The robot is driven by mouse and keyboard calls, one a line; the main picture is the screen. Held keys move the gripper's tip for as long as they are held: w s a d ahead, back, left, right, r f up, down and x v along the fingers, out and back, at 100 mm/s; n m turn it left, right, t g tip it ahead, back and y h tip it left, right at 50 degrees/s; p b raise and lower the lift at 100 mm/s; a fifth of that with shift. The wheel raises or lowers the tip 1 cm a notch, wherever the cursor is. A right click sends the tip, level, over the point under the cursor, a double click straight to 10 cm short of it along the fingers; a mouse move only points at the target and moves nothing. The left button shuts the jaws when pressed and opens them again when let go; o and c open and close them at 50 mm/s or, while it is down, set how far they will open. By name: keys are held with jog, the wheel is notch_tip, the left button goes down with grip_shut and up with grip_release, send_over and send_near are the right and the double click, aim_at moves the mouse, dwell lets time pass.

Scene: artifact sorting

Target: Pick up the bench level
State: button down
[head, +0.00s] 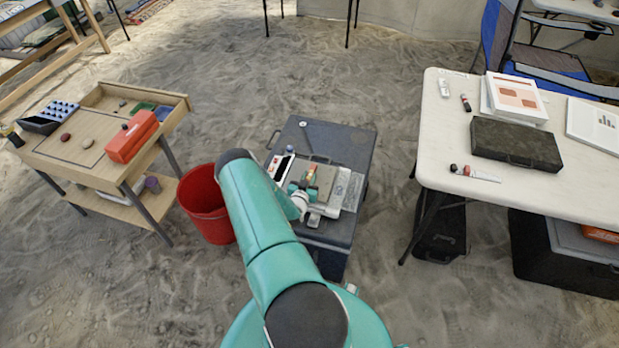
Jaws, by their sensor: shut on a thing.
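My gripper (305,188) is over the top of a dark grey case in the middle of the view. It is shut on a small item with yellow-green and red parts, which I take to be the bench level (312,172). The item is small in view and partly hidden by my gripper. I cannot tell whether it touches the surface below. My teal arm covers part of the case's front left.
The grey case (351,142) also holds a light tray and other small items. A red bucket (203,208) stands to its left. A wooden table (85,135) with a red box (132,137) is at left, a white table (450,130) at right. Sandy floor lies between.

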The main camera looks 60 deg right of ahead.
aim_at(309, 177)
jog(key=shift+r, duration=0.5)
notch_tip(309, 177, up, 2)
jog(key=shift+r, duration=0.1)
jog(key=a+r, duration=0.9)
jog(key=a, duration=0.5)
jog(key=shift+r, duration=0.4)
